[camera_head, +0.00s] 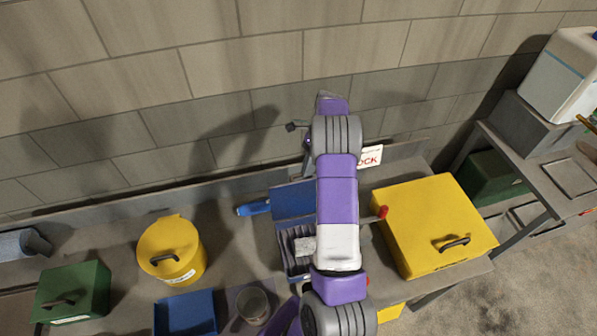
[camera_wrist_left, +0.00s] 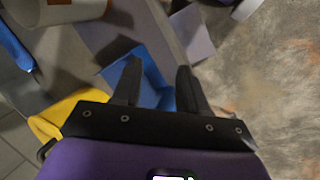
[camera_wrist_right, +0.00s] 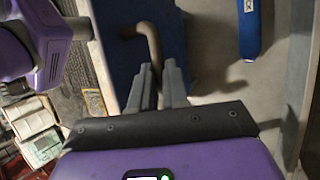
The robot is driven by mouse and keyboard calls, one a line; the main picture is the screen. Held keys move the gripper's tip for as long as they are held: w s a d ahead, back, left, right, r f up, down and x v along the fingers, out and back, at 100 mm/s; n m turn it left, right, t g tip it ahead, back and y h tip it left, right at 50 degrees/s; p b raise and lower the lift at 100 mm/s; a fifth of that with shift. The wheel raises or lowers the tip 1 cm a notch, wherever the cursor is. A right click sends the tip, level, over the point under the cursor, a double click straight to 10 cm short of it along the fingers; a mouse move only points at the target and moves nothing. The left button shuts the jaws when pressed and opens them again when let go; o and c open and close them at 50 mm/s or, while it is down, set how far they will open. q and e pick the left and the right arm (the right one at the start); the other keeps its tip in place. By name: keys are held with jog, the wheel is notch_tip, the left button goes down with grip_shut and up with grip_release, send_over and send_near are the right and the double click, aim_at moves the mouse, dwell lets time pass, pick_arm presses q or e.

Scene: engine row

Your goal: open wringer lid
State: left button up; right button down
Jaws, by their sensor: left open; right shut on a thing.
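The wringer (camera_head: 297,245) appears to be the box with a dark ridged inside in the middle of the bench. Its blue lid (camera_head: 293,203) stands raised at the back, and the inside shows. In the right wrist view the blue lid (camera_wrist_right: 120,30) has a curved grey-brown handle (camera_wrist_right: 152,45). My right gripper (camera_wrist_right: 165,75) is shut at this handle; the fingertips partly cover the contact. In the head view my right arm hides the wringer's right part. My left gripper (camera_wrist_left: 158,72) is open and empty, with blurred blue and yellow things beyond it.
A yellow box (camera_head: 430,220) stands right of the wringer, with a red knob (camera_head: 382,212) at its left side. A yellow canister (camera_head: 172,250), a green box (camera_head: 72,292), a blue tray (camera_head: 185,315) and a mug (camera_head: 253,305) stand left. A blue cylinder (camera_head: 253,207) lies behind.

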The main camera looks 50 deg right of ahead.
jog(key=shift+f, duration=0.35)
jog(key=c, duration=1.1)
grip_release()
jog(key=shift+w+d, duration=0.1)
jog(key=shift+d, duration=0.1)
jog(key=shift+r, duration=0.1)
jog(key=shift+r, duration=0.1)
jog(key=shift+v, duration=3.65)
jog(key=shift+w, duration=0.1)
